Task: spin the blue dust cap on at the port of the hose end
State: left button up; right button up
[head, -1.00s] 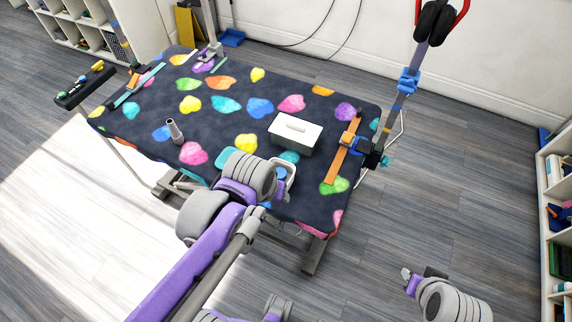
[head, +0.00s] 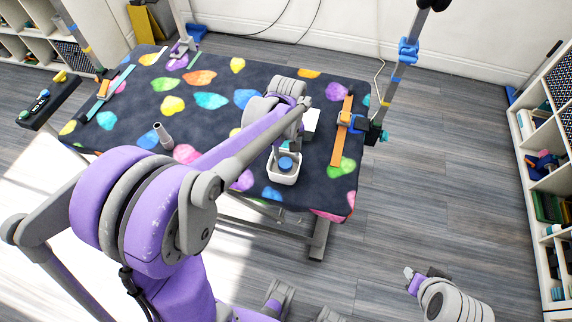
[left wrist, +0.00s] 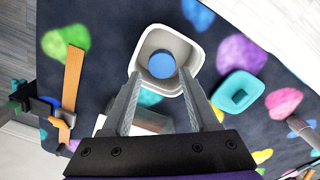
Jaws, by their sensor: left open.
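The blue dust cap (head: 285,163) lies inside a small white square tub near the table's front edge. It also shows as a round blue disc in the left wrist view (left wrist: 162,63). My left gripper (left wrist: 160,75) is open and empty above the tub, its fingertips to either side of the cap in that view. In the head view, my left arm partly covers that area. A grey tapered cylinder (head: 163,135), which looks like the hose end, stands on the table to the left. My right gripper (head: 412,274) is off the table at lower right; its jaw opening is unclear.
The white tub's wall (head: 285,180) surrounds the cap. A white box (head: 311,121) stands behind it, partly hidden by my arm. A teal tray (left wrist: 238,90) lies beside the tub. An orange strip (head: 342,132) and a blue-clamped post (head: 398,75) are at the table's right.

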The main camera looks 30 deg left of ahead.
aim_at(286, 162)
pick_arm(q)
jog(key=f, duration=0.6)
jog(key=shift+w+a+f, duration=0.1)
jog(key=shift+a+f, duration=0.2)
jog(key=shift+f, duration=0.1)
grip_shut()
jog(key=shift+r, duration=0.1)
